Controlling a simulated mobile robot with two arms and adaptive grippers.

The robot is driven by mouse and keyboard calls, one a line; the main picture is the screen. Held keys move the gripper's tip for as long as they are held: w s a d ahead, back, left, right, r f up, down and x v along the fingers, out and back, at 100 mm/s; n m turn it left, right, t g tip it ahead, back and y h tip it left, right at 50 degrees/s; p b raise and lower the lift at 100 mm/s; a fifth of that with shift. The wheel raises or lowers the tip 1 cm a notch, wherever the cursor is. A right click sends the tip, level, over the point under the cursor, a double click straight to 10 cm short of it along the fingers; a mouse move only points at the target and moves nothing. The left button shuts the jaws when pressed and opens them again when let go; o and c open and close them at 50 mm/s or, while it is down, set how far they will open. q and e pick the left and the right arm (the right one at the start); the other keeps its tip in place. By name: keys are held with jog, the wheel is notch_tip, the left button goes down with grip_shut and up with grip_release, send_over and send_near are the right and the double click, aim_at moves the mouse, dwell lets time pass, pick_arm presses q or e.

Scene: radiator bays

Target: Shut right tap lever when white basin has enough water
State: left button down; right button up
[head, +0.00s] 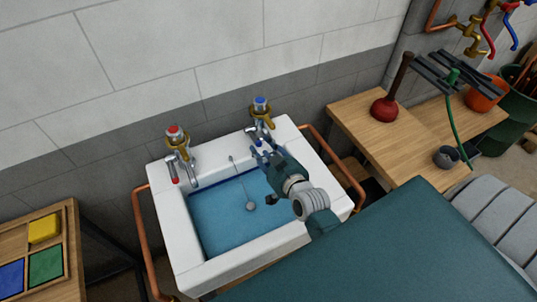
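The white basin (288,133) stands against the wall with blue water (225,222) in it. A dark blue line runs along its inside back wall, close to the water's edge. The right tap (262,116) is brass with a blue top; its lower part and lever are partly hidden by my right gripper (262,152). The gripper is at or just in front of this tap's lever; I cannot tell if they touch. The finger gap is unclear. The left tap (178,145) has a red top and red-tipped lever. No water stream is clearly visible. My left gripper is out of view.
A chain with a round plug (250,206) hangs into the basin. Copper rails (333,165) flank it. A wooden bench (372,140) at right holds a red plunger (384,108) and grey cup (446,157). A tray with coloured blocks (44,229) stands at left.

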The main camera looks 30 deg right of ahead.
jog(key=v, duration=0.4)
jog(key=shift+f, duration=0.1)
jog(key=c, duration=0.4)
jog(key=shift+a+f+n+b, duration=0.1)
jog(key=shift+f+n+b, duration=0.25)
jog(key=shift+n, duration=0.55)
jog(key=c, duration=0.5)
jog(key=f+n+b, duration=0.1)
jog(key=n, duration=0.3)
jog(key=s+f+n+b, duration=0.1)
jog(key=n+b, duration=0.1)
jog(key=n, duration=0.2)
jog(key=s+f+n+b, duration=0.1)
jog(key=n, duration=0.3)
jog(key=shift+a+f+g, duration=0.15)
jog(key=shift+g, duration=0.15)
grip_shut()
jog(key=w+f+n+t+b, duration=0.1)
jog(key=w+n+b, duration=0.3)
jog(key=n, duration=1.8)
jog(key=shift+w+t+h, duration=0.3)
jog(key=shift+w+h, duration=0.1)
jog(key=shift+w, duration=0.75)
